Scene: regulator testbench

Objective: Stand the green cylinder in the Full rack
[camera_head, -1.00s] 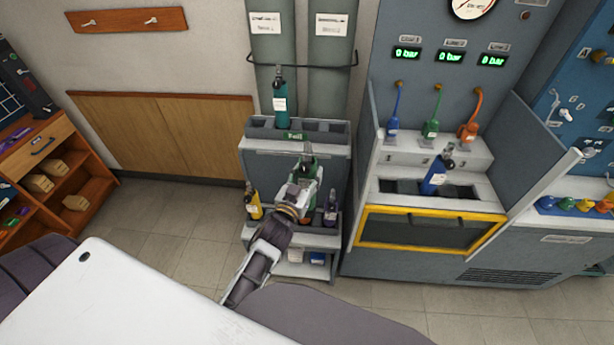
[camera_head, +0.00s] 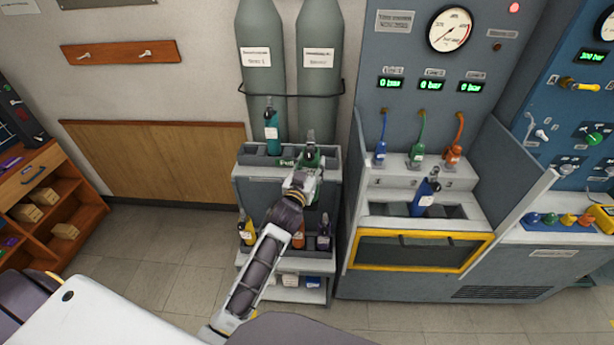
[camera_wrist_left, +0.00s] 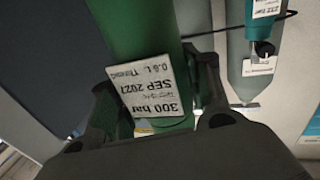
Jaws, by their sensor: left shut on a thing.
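My left gripper (camera_head: 307,180) is shut on the green cylinder (camera_head: 311,155), which is roughly upright with its dark valve on top. It is held at the front of the Full rack (camera_head: 258,172), over the right part of its top. The green cylinder (camera_wrist_left: 140,30) and its white "300 bar" label fill the middle of the left wrist view. Its lower end is hidden by the gripper in the head view, so I cannot tell whether it touches the rack. A teal cylinder (camera_head: 271,132) stands in the rack's left part. My right gripper is not in view.
Yellow (camera_head: 247,230), orange (camera_head: 299,236) and purple (camera_head: 323,233) cylinders stand on the lower shelf. Two large grey cylinders (camera_head: 268,70) stand behind the rack. The test bench (camera_head: 420,250), with a blue cylinder (camera_head: 424,196), is close on the right.

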